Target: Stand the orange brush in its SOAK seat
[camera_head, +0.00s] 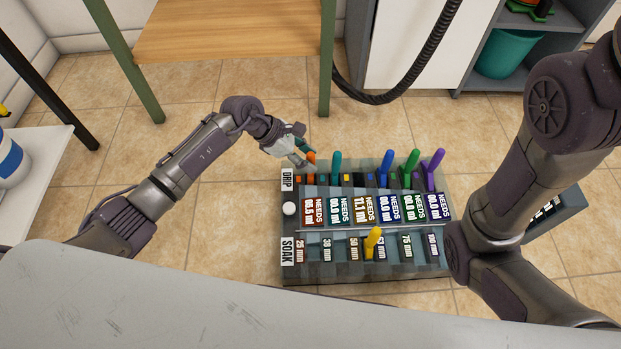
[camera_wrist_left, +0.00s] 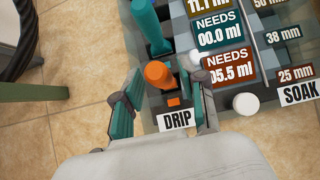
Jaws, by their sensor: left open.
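The orange brush (camera_head: 311,158) stands in the leftmost place of the DRIP row, at the back left of the rack (camera_head: 345,279). Its handle also shows in the left wrist view (camera_wrist_left: 159,75). My left gripper (camera_head: 302,155) is open at that corner. In the wrist view its two fingers (camera_wrist_left: 166,85) lie on either side of the orange handle, with gaps to it. The panel in front reads NEEDS 05.5 ml (camera_head: 313,208). The SOAK row (camera_head: 288,250) runs along the front, with seats marked 25 mm to 100 mm. My right gripper is out of view.
Teal (camera_head: 335,162), blue (camera_head: 386,166), green (camera_head: 411,164) and purple (camera_head: 433,167) brushes stand in the DRIP row. A yellow brush (camera_head: 373,240) stands mid-row in SOAK. A white round knob (camera_head: 289,208) is at the left edge. A wooden table (camera_head: 235,30) stands behind.

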